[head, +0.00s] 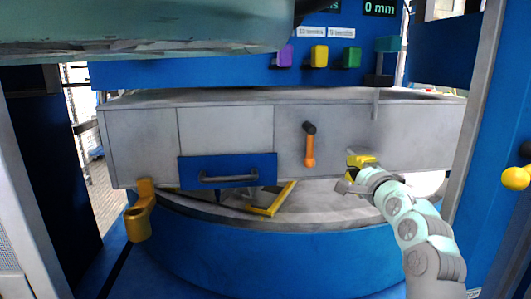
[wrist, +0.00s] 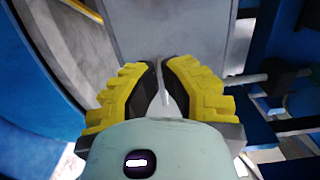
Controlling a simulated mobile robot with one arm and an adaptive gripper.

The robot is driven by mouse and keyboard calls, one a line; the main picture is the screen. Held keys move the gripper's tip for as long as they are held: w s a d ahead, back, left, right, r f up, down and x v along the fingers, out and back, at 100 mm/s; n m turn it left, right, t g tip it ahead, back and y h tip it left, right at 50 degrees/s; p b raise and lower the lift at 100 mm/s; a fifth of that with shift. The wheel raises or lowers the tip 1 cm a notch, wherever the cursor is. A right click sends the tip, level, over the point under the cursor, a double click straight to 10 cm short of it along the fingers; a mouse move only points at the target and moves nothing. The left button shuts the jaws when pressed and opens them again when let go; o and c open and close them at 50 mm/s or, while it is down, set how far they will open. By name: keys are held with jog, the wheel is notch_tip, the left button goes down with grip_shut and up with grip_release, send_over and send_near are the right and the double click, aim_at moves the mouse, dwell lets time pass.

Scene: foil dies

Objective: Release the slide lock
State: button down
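I cannot tell for sure which part is the slide lock. An orange lever (head: 309,150) with a dark pivot hangs straight down on the grey housing front (head: 360,125). My gripper (head: 357,161) is in front of the housing, right of the lever and apart from it. In the wrist view its yellow fingers (wrist: 162,64) have their tips close together, with a narrow gap. A thin pale strip (wrist: 163,85) shows in the gap; whether it is held or lies behind is unclear. A thin grey rod (head: 375,103) hangs below a teal block (head: 388,44), above my gripper.
A blue drawer front (head: 227,169) with a grey handle is on the left of the housing. Purple, yellow and green buttons (head: 319,56) line the blue panel above. A yellow knob (head: 515,178) is at the right edge.

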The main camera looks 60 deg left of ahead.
aim_at(308, 145)
jog(key=shift+w+a+p, duration=0.1)
jog(key=shift+a+p, duration=1.85)
jog(key=shift+a, duration=3.25)
jog(key=shift+w+f+b, duration=0.1)
jog(key=shift+w+b, duration=0.1)
jog(key=shift+b, duration=0.25)
jog(key=shift+s+m, duration=0.2)
jog(key=shift+m, duration=0.1)
